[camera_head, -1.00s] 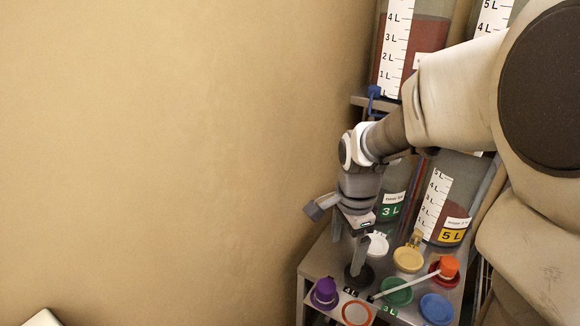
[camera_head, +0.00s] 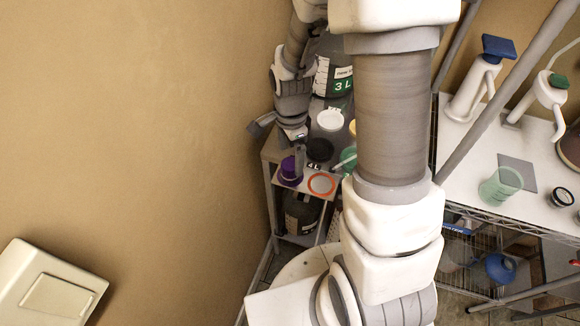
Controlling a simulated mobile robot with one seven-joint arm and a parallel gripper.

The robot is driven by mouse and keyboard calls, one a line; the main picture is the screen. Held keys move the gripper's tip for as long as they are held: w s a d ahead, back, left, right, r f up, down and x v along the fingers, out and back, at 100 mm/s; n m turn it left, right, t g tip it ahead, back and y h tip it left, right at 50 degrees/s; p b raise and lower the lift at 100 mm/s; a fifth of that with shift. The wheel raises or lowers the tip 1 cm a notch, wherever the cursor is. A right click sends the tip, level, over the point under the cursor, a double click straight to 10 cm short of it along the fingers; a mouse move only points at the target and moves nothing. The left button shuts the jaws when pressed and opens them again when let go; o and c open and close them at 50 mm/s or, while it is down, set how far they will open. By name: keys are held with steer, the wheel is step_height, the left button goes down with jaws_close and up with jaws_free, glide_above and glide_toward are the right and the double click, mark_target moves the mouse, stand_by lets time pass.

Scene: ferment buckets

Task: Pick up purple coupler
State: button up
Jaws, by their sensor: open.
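The purple coupler (camera_head: 291,169) stands at the front left corner of the grey shelf's upper surface. My gripper (camera_head: 297,158) points down just above and right of the coupler. Its jaws are open and hold nothing visible. One finger shows close beside the coupler in the picture; I cannot tell whether it touches it. Part of the coupler's far side is hidden by the gripper.
An orange ring (camera_head: 321,184), a black cap (camera_head: 319,150) and a white cap (camera_head: 330,120) lie near the coupler. A 3 L bucket (camera_head: 338,84) stands behind. A white table (camera_head: 535,150) with pumps is at right. The wall is close on the left.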

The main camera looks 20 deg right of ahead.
mark_target(290, 164)
steer(key=shift+w+f+p, duration=0.15)
steer(key=shift+f+p, duration=0.05)
steer(key=shift+f, duration=1.35)
steer(key=shift+w+f+p, duration=0.1)
steer(key=shift+f+p, duration=0.05)
steer(key=shift+f, duration=1.4)
jaws_close()
steer(key=shift+r, duration=0.15)
